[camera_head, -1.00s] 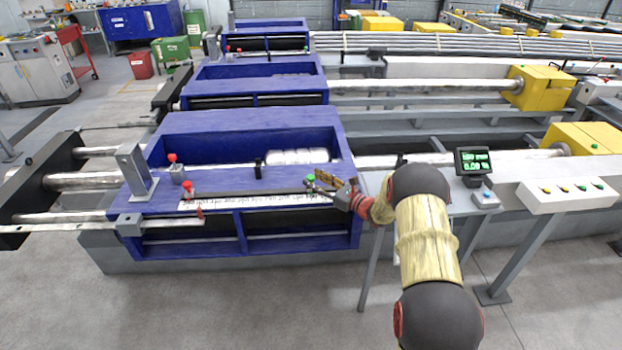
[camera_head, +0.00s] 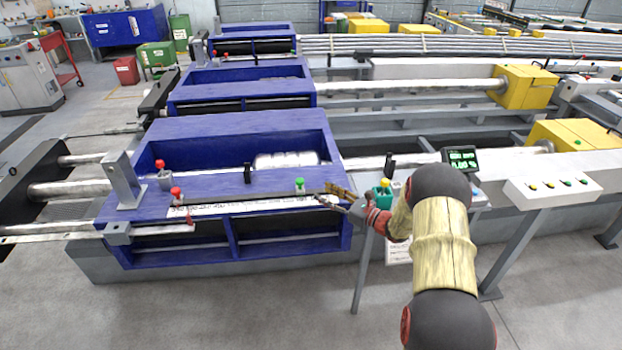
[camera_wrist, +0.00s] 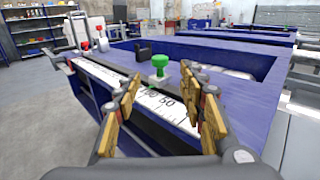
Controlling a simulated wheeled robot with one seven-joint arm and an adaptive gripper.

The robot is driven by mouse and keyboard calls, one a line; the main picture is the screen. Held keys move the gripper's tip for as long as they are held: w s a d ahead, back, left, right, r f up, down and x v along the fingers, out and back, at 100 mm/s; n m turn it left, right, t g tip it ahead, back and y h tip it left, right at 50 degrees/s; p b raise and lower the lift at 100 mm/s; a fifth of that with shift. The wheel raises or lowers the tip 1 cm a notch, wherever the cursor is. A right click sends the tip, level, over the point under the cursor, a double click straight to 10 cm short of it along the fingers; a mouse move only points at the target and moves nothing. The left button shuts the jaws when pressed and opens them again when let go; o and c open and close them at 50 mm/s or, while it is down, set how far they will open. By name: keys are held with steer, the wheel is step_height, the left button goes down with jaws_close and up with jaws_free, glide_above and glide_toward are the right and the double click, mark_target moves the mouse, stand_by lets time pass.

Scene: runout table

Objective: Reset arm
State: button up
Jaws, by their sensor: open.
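My gripper (camera_head: 330,195) is at the front right corner of the blue runout table (camera_head: 225,130), with my arm reaching in from the lower right. In the wrist view my gripper (camera_wrist: 165,105) is open, with tan-padded fingers apart and nothing held between them. A green-topped knob (camera_head: 299,185) stands on the table's front ledge, just left of my gripper. In the wrist view the green knob (camera_wrist: 160,66) stands beyond the fingers, apart from them. A white ruler strip (camera_wrist: 150,96) runs along the ledge edge below the fingers.
Two red-topped knobs (camera_head: 176,192) and a grey bracket (camera_head: 122,180) stand on the ledge's left. A small green display (camera_head: 460,158), a teal box with a yellow button (camera_head: 384,191) and a white button panel (camera_head: 552,190) are at the right. The floor in front is clear.

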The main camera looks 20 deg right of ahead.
steer(key=s+a+r+n+g+y, duration=0.2)
steer(key=s+a+r+n+g, duration=0.3)
steer(key=a, duration=0.5)
steer(key=s+a+r+n+g+y, duration=0.1)
steer(key=s+a+r+n+g, duration=0.2)
steer(key=s+a+r+n, duration=0.45)
steer(key=s+a+r+n+g+h, duration=0.2)
steer(key=s+a+n, duration=0.1)
steer(key=s+a, duration=0.25)
steer(key=s+a+r+n+g+h, duration=0.1)
steer(key=s+a+r+n+g, duration=0.25)
steer(key=s, duration=0.35)
steer(key=s+d+r+n+t+h, duration=0.1)
steer(key=s+d+n+h, duration=0.2)
steer(key=s, duration=0.6)
steer(key=s+d+r+n+t+h, duration=0.1)
steer(key=s+d+n+h, duration=0.3)
steer(key=s+n, duration=0.4)
steer(key=shift+s+r+t+h+p, duration=0.4)
steer(key=shift+s+t+h, duration=0.25)
steer(key=shift+h, duration=0.25)
